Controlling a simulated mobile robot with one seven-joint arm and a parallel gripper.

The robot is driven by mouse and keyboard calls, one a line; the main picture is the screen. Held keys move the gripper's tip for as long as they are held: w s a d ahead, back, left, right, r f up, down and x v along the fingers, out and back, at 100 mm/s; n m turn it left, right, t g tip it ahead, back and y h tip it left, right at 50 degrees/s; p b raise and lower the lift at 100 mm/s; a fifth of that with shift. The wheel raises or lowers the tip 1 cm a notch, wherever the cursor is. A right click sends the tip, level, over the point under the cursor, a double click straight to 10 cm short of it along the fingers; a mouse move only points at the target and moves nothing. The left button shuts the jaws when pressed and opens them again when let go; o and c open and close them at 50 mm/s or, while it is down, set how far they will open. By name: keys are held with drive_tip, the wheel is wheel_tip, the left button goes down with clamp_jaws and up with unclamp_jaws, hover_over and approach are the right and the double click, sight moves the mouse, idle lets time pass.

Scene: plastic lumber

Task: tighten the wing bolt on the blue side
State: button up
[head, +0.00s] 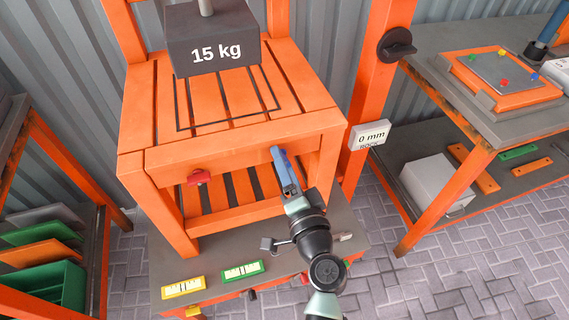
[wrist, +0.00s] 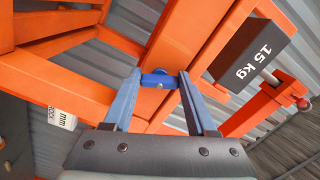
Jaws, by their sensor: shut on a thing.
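The blue wing bolt (wrist: 158,79) is on the front rail of the orange plastic-lumber stool (head: 240,152). My gripper (wrist: 160,76) is shut on it, with one finger at each end of its wings. In the head view my gripper (head: 281,164) reaches the right part of that rail and hides most or all of the blue bolt. A red wing bolt (head: 199,177) sits on the left part of the same rail, clear of my gripper.
A dark 15 kg weight (head: 217,42) is over the stool's slatted top. A sign reading 0 mm (head: 369,136) is by the right post. A grey workbench (head: 465,70) stands at right, and a shelf with green and orange pieces (head: 45,240) at left.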

drive_tip(key=m+p, duration=0.2)
drive_tip(key=m, duration=0.5)
drive_tip(key=m+p, duration=0.2)
drive_tip(key=m, duration=0.5)
drive_tip(key=m+p, duration=0.2)
drive_tip(key=m, duration=0.5)
drive_tip(key=shift+d+r+m+p, duration=0.2)
drive_tip(key=shift+r+m+p, duration=0.05)
drive_tip(key=shift+m+p, duration=0.1)
idle(0.3)
drive_tip(key=o, duration=1.4)
drive_tip(key=shift+c, duration=0.2)
drive_tip(key=v, duration=1.3)
drive_tip(key=shift+r, duration=0.1)
